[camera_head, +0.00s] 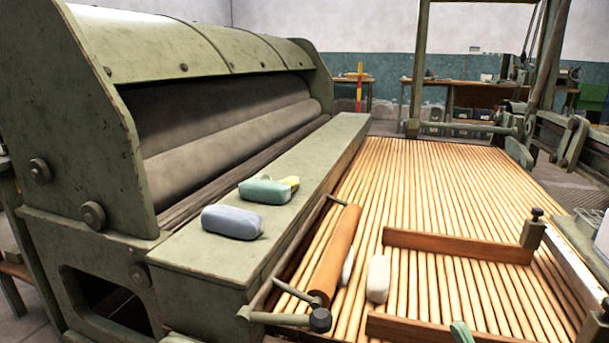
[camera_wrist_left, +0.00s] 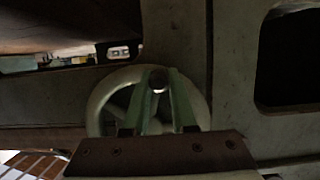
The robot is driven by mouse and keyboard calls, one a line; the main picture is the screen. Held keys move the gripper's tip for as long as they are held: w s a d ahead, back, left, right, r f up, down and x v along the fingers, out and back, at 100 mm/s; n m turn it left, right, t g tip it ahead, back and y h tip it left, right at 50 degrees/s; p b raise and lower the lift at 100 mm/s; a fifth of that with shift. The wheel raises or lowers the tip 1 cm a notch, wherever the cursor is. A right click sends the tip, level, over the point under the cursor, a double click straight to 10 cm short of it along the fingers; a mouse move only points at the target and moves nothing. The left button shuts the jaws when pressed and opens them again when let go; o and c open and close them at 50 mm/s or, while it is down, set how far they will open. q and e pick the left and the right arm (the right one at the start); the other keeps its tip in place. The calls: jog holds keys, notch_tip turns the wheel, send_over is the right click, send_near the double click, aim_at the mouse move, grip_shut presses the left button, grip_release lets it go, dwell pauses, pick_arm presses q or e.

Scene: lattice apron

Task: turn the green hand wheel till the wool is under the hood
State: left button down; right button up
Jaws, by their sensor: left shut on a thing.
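The hand wheel (camera_wrist_left: 98,104), a pale greenish rim, shows in the left wrist view against the machine's side. My left gripper (camera_wrist_left: 158,84) is in front of it, its two fingers shut on the wheel's round dark-ended handle (camera_wrist_left: 158,77). The wheel and this gripper do not show in the head view. There, the green hood (camera_head: 150,45) stands at the left over dark rollers. A whitish lump, perhaps the wool (camera_head: 378,278), lies on the slatted lattice (camera_head: 440,190) beside the wooden roller (camera_head: 337,250), outside the hood.
A grey-blue bundle (camera_head: 232,222) and a teal bundle (camera_head: 265,190) lie on the green ledge (camera_head: 320,150). Wooden boards (camera_head: 455,246) cross the lattice. A small teal thing (camera_head: 461,332) is cut off at the bottom edge. The far lattice is clear.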

pick_arm(q)
jog(key=shift+w+a+r, duration=0.2)
jog(key=shift+a+r, duration=0.1)
jog(key=shift+a, duration=0.35)
jog(key=shift+w+a+r, duration=0.15)
jog(key=shift+a+r, duration=0.2)
jog(key=shift+a, duration=0.35)
jog(key=shift+w+a+r, duration=0.2)
jog(key=shift+a+r, duration=0.1)
jog(key=shift+a, duration=0.35)
jog(key=shift+a, duration=0.1)
